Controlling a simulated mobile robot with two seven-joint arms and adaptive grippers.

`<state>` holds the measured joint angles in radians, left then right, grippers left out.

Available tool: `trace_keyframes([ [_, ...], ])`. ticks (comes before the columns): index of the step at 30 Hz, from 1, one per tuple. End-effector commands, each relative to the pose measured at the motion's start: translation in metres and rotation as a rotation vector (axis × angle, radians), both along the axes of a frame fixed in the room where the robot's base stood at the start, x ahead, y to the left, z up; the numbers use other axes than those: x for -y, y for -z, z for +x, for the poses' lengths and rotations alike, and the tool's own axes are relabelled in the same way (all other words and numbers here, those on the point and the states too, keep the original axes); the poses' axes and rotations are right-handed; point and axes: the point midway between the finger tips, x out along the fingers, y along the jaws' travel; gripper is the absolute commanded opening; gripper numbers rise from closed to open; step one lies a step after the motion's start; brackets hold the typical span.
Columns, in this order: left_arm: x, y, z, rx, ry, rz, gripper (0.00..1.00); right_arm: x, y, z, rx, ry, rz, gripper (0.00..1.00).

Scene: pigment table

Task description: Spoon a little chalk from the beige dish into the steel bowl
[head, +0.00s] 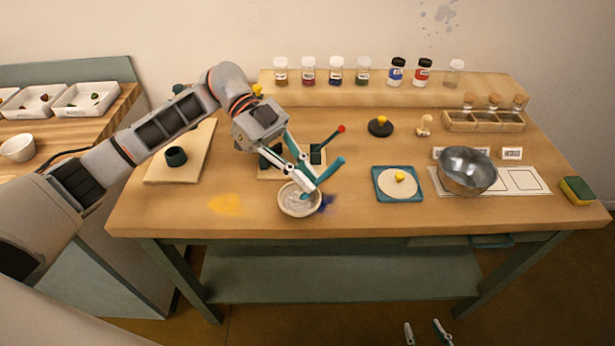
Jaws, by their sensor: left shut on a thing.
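The beige dish (296,213) stands near the table's front edge, left of centre, with pale chalk (292,199) in it. My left gripper (309,181) is directly above the dish, shut on a teal spoon (332,170). The spoon is tilted, its handle up to the right and its lower end in the dish; the tip is partly hidden by the fingers. The steel bowl (467,171) stands at the right on a white outlined sheet (522,180), and its inside looks empty. My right gripper (426,333) shows only its two fingertips at the bottom edge, apart and empty, below the tabletop.
A teal-framed tray (399,196) with a round pale disc and yellow knob lies between dish and bowl. A red-tipped stick (341,129) rises behind the dish. Several jars stand on the rear shelf (385,90). A sponge (576,190) lies at the right edge.

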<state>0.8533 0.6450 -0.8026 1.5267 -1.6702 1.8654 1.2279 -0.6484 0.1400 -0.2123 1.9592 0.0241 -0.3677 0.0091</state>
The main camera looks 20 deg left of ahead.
Motion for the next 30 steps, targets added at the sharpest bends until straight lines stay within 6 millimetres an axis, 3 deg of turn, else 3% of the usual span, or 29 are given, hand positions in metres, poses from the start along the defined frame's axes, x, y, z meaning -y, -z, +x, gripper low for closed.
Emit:
trace_keyframes([
  [25, -0.004, 0.015, 0.002, -0.03, 0.0, -0.057, 0.0, 0.0, 0.032, -0.007, -0.019, 0.0, -0.001, 0.4],
  [30, -0.004, 0.012, 0.002, -0.027, 0.0, -0.056, 0.0, 0.0, 0.03, -0.007, -0.017, 0.0, -0.002, 0.4],
])
